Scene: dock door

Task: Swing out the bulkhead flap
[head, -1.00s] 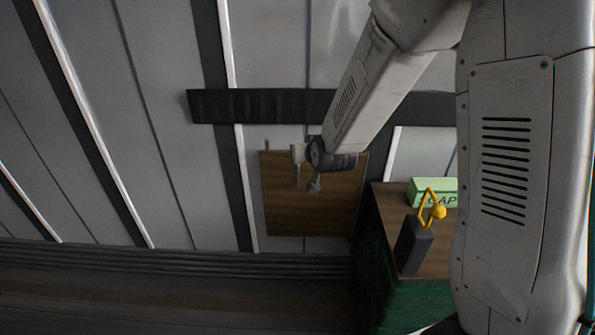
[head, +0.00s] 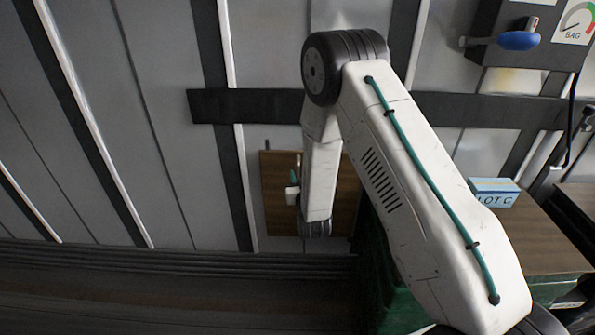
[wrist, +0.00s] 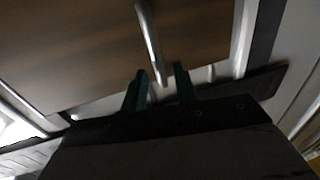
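The bulkhead flap is a brown wood-look panel (head: 279,217) low on the grey wall in the head view, partly hidden by my arm. It looks flush with the wall. It fills the upper part of the wrist view (wrist: 80,55), with a slim metal bar handle (wrist: 149,40) on it. My gripper (wrist: 162,72) has its two teal fingers apart, and the handle's near end appears between them. I cannot tell whether they touch it. In the head view my gripper (head: 294,178) is in front of the flap's left part.
A dark horizontal rail (head: 245,106) crosses the wall above the flap. To the right stand a wood-topped green cabinet (head: 545,240), a light blue box marked LOT C (head: 494,191) and a wall box with a blue handle (head: 518,41). The floor at left is clear.

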